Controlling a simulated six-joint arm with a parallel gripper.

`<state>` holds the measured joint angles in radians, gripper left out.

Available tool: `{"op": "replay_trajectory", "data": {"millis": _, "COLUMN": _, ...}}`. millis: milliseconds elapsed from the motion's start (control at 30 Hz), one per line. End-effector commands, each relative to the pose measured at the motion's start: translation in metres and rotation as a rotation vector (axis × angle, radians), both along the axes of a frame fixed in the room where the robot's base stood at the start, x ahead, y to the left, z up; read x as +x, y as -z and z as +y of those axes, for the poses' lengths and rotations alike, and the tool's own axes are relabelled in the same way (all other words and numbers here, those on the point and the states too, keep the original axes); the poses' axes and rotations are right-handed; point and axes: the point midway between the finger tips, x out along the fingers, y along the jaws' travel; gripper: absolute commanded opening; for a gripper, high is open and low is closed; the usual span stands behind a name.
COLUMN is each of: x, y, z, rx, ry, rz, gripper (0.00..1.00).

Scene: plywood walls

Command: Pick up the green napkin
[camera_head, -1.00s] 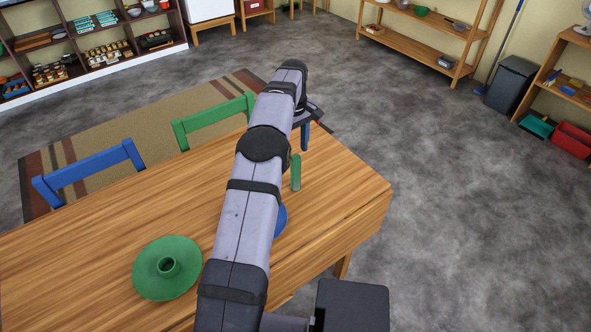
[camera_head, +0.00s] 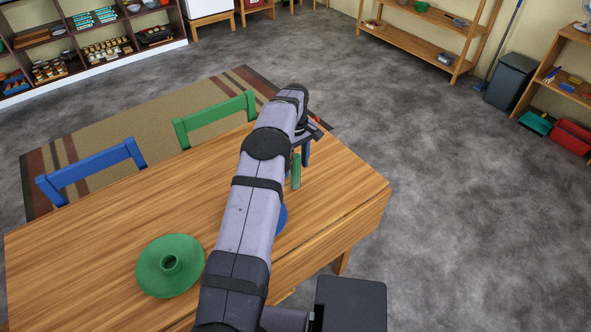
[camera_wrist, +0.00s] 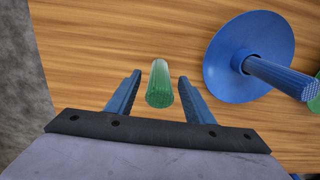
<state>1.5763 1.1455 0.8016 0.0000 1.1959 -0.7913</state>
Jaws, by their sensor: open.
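The green napkin (camera_wrist: 160,88) is a rolled green cylinder that appears to stand upright on the wooden table. It also shows in the head view (camera_head: 296,171), just right of my arm. My gripper (camera_wrist: 158,82) is open, with one blue finger on each side of the napkin in the wrist view. There is a visible gap between the napkin and each finger. In the head view my arm and wrist hide most of the gripper; one blue finger shows behind the napkin.
A blue dish (camera_wrist: 222,75) with a blue cylinder (camera_wrist: 280,75) rising from its middle stands right of the napkin in the wrist view. A green dish (camera_head: 150,270) lies at the near left of the table (camera_head: 90,235). Green (camera_head: 215,118) and blue (camera_head: 92,170) chairs stand along the far edge.

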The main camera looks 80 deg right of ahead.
Motion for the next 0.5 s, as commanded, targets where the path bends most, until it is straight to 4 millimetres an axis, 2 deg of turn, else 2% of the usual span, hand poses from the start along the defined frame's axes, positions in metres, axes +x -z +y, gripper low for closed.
{"op": "replay_trajectory", "data": {"millis": 200, "x": 0.0, "y": 0.019, "z": 0.0, "rx": 0.0, "ry": 0.0, "rz": 0.0, "gripper": 0.48}}
{"op": "replay_trajectory", "data": {"millis": 467, "x": 0.0, "y": 0.021, "z": 0.0, "rx": -0.001, "ry": 0.0, "rz": 0.0, "gripper": 0.48}}
{"op": "replay_trajectory", "data": {"millis": 500, "x": 0.0, "y": 0.021, "z": 0.0, "rx": -0.001, "ry": 0.0, "rz": 0.0, "gripper": 0.41}}
